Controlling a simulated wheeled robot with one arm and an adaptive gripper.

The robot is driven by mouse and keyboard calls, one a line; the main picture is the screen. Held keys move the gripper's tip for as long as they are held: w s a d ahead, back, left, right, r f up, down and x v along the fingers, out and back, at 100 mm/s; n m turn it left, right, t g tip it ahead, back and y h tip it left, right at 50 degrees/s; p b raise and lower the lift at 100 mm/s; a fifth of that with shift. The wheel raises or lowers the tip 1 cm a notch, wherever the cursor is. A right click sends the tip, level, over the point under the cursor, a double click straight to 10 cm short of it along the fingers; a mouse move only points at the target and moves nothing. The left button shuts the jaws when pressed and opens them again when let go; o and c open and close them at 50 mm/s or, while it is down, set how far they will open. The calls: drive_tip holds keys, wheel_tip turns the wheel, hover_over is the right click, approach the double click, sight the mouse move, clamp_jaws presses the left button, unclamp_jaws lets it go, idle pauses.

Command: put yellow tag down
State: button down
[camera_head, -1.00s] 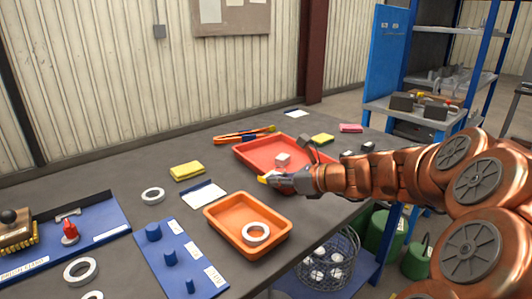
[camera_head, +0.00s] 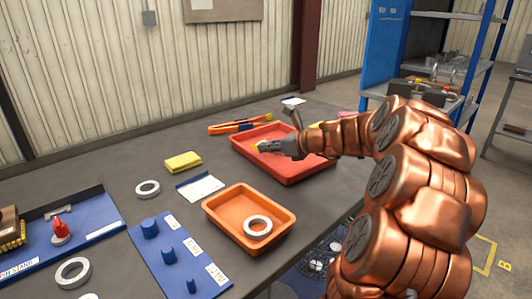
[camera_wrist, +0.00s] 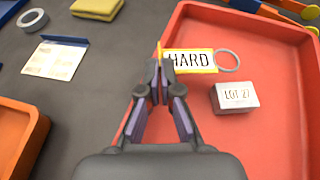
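The yellow tag (camera_wrist: 189,61), with a white face reading HARD, shows over the red tray (camera_wrist: 275,150) in the wrist view. A grey ring (camera_wrist: 227,61) is at its right end. My gripper (camera_wrist: 161,72) has its fingertips close together around a thin yellow-orange edge at the tag's left end and appears shut on it. In the head view my gripper (camera_head: 265,147) is at the left part of the red tray (camera_head: 240,153), with a bit of yellow at its tip. I cannot tell whether the tag touches the tray floor.
A white LOT 27 block (camera_wrist: 234,97) sits in the red tray, right of my gripper. An orange tray (camera_head: 212,218) with a white ring (camera_head: 257,227) stands in front. A yellow pad (camera_head: 183,161) and a white card (camera_head: 200,188) lie to the left.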

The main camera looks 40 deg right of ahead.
sight(267, 158)
drive_tip(key=shift+w+d+f, duration=0.1)
drive_tip(key=shift+w+d, duration=0.35)
drive_tip(key=shift+w, duration=0.25)
drive_tip(key=shift+w+d+f, duration=0.1)
drive_tip(key=shift+w+d, duration=0.3)
drive_tip(key=shift+w, duration=0.25)
drive_tip(key=shift+w+d+f, duration=0.1)
drive_tip(key=shift+w+d, duration=0.35)
drive_tip(key=shift+w, duration=0.25)
wheel_tip(267, 158, down, 4)
drive_tip(key=shift+s+r+b, duration=0.1)
drive_tip(key=shift+r+b, duration=0.15)
drive_tip(key=shift+b, duration=0.5)
drive_tip(key=c, duration=1.6)
unclamp_jaws()
drive_tip(key=shift+s+r, duration=0.15)
drive_tip(key=shift+r, duration=0.1)
drive_tip(key=p+v, duration=0.1)
drive_tip(key=v, duration=1)
drive_tip(key=shift+s+d+r+p, duration=0.15)
drive_tip(key=shift+s+p, duration=0.1)
drive_tip(key=shift+p, duration=0.15)
